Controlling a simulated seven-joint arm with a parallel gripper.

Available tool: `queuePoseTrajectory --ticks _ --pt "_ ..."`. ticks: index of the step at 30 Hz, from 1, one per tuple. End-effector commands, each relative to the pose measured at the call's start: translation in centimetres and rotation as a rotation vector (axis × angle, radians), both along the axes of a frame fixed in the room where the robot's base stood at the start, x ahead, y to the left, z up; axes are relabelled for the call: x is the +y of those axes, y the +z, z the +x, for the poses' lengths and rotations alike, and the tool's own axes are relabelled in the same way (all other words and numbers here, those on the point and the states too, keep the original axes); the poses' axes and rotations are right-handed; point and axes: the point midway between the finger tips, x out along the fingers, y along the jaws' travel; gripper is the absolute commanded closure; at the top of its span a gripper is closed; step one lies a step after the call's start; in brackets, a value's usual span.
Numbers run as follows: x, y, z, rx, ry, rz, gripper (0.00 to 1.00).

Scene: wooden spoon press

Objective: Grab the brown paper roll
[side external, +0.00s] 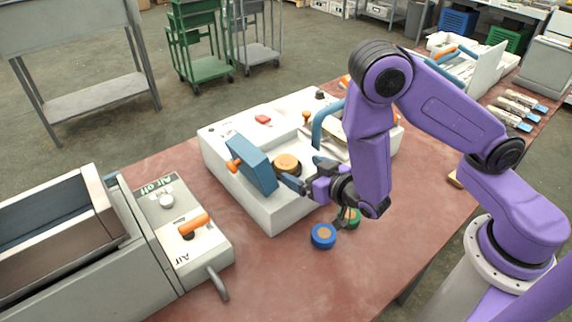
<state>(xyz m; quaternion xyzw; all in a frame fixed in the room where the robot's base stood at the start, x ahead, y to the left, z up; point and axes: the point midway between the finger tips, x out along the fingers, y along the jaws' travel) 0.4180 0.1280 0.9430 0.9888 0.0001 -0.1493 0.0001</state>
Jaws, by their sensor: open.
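My gripper (291,181) points left, low over the front of the white press (272,214), and is open. A round tan-brown piece (287,162) sits on the press just beyond the fingertips, between them and the blue lever block. It may be the brown paper roll. I see nothing between the fingers, but they are small here and touching cannot be told. A blue round roll with a brown centre (323,236) lies on the red-brown table below my gripper. A green round roll (350,217) is beside it, partly hidden by my arm.
A tilted blue block (251,164) with an orange knob stands left of the tan piece. A blue curved handle (327,122) rises behind my gripper. A grey machine with an air control box (178,228) stands at left. Bare table (262,272) lies in front.

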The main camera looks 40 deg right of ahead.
Motion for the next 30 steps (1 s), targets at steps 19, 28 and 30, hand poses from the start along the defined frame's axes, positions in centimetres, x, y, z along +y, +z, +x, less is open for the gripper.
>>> queuePoseTrajectory --ticks 19,28,30 --pt "0.2 -1.0 5.0 0.0 0.0 0.0 0.07" --pt "0.2 -1.0 4.9 0.0 0.0 0.0 0.67" --pt "0.2 -1.0 4.9 0.0 0.0 0.0 0.67"
